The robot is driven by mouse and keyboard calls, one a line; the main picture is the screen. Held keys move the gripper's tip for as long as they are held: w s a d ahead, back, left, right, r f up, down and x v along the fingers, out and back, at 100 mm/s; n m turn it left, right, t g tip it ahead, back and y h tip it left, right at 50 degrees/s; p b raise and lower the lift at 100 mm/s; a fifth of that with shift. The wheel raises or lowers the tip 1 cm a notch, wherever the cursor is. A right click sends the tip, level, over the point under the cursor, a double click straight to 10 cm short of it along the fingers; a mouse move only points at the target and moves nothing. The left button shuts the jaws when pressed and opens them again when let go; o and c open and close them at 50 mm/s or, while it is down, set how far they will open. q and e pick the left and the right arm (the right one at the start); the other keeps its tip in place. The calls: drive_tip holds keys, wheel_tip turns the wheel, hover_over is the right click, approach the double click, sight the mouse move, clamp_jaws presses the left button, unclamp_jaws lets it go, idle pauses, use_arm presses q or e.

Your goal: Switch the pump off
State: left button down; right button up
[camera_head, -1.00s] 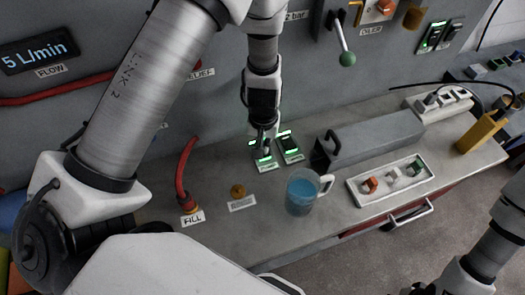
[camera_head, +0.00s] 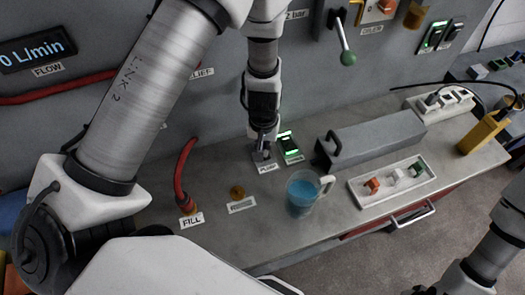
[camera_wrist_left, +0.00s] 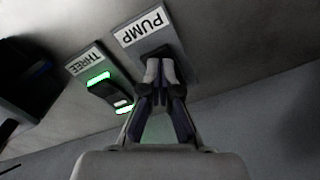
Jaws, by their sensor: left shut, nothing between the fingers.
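The pump switch (camera_head: 265,158) is a rocker on a small plate on the bench, with its PUMP label (camera_head: 268,167) in front. Its green light does not show now. In the left wrist view the PUMP label (camera_wrist_left: 144,26) is upside down, and the rocker is mostly hidden behind the fingers. My left gripper (camera_head: 263,148) points down at the switch; in the wrist view its shut, empty fingertips (camera_wrist_left: 159,72) are at the rocker, and I cannot tell if they touch it. The flow display (camera_head: 36,50) reads 0 L/min. My right gripper is not clearly visible.
A green-lit switch (camera_head: 289,147), labelled THREE in the wrist view (camera_wrist_left: 108,90), stands close beside the pump switch. A jug of blue liquid (camera_head: 303,193) stands in front. A grey handled box (camera_head: 372,140) and a tray of small switches (camera_head: 394,182) are to the right.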

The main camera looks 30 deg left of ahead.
use_arm(q)
drive_tip(key=shift+r+p, duration=2.85)
drive_tip(key=shift+r, duration=0.6)
drive_tip(key=shift+f, duration=0.1)
